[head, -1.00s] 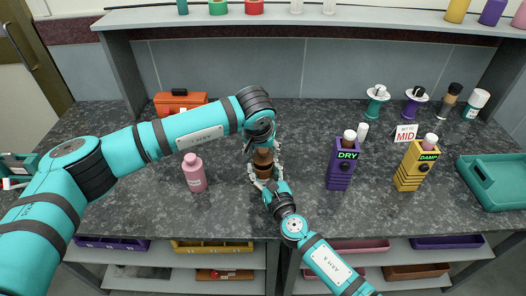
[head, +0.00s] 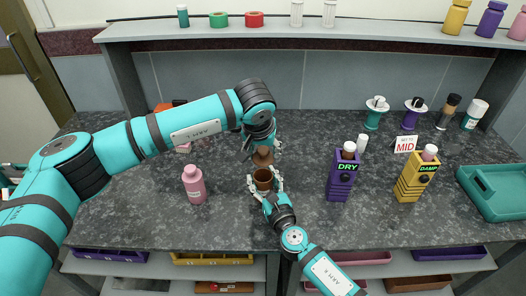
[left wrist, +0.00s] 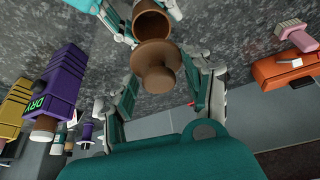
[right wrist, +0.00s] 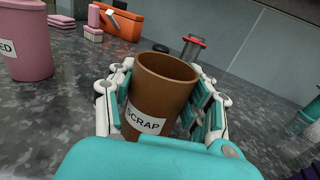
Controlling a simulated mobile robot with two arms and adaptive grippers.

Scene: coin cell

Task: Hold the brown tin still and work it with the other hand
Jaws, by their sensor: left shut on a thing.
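The brown tin (head: 263,176) stands upright on the dark counter with its mouth open. In the right wrist view the tin (right wrist: 158,92) bears a label reading SCRAP. My right gripper (head: 266,188) is shut around its sides, a finger on each side. My left gripper (head: 262,150) is shut on the brown lid (left wrist: 157,66), which has a round knob. It holds the lid above and just behind the tin, apart from it. In the left wrist view the open tin (left wrist: 152,24) shows beyond the lid. The inside of the tin is dark.
A pink bottle (head: 194,184) stands left of the tin. A purple DRY box (head: 342,177) and a yellow DAMP box (head: 414,178) stand to the right, with a MID card (head: 405,145) behind. A teal tray (head: 500,188) lies at the far right. Counter between tin and DRY box is clear.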

